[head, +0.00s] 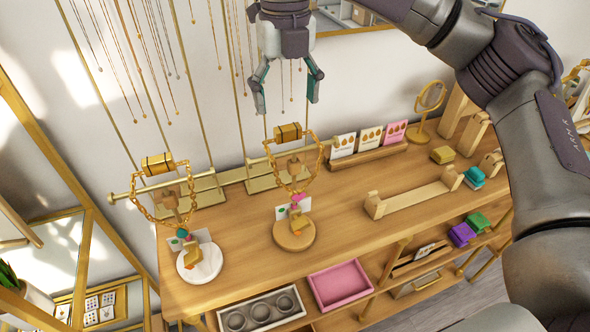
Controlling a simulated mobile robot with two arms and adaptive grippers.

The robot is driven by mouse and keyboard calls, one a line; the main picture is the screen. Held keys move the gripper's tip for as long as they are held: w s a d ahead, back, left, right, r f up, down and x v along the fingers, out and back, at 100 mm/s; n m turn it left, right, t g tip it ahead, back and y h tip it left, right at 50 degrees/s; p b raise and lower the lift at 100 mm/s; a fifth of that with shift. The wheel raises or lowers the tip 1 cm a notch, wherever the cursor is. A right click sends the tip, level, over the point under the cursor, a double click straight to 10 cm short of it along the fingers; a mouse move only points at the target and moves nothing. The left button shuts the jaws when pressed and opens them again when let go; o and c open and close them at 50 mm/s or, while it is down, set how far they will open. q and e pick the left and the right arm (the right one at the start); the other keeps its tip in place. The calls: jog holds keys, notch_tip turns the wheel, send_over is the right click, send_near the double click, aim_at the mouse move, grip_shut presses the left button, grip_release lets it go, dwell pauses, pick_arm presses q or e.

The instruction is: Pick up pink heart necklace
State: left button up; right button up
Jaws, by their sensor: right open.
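A gold chain necklace with a small pink pendant (296,198) hangs on a stand with a round wooden base (294,236) at the middle of the table. The pendant's exact shape is too small to tell. A similar gold chain with a teal pendant (182,233) hangs on a stand with a white round base (199,264) to its left. My right gripper (287,100) is open and empty, fingers pointing down, above and behind the pink-pendant stand in the picture. It is apart from the necklace. My left gripper is out of view.
The wooden table (350,235) has clear room right of the stands. A low wooden rack (415,197), earring cards (370,138) and a round mirror (430,98) stand there. Thin necklaces hang along the wall behind. A pink tray (340,284) sits on the lower shelf.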

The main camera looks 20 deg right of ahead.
aim_at(287, 127)
jog(key=shift+s+f+p, duration=0.1)
jog(key=shift+f+p, duration=0.35)
jog(key=f+p, duration=0.1)
jog(key=f, duration=0.1)
jog(key=f+p, duration=0.1)
jog(key=shift+w+f, duration=0.2)
jog(key=shift+f, duration=0.15)
jog(key=shift+d+f, duration=0.1)
jog(key=shift+f, duration=0.35)
jog(key=shift+c, duration=0.3)
jog(key=shift+c, duration=1.3)
grip_shut()
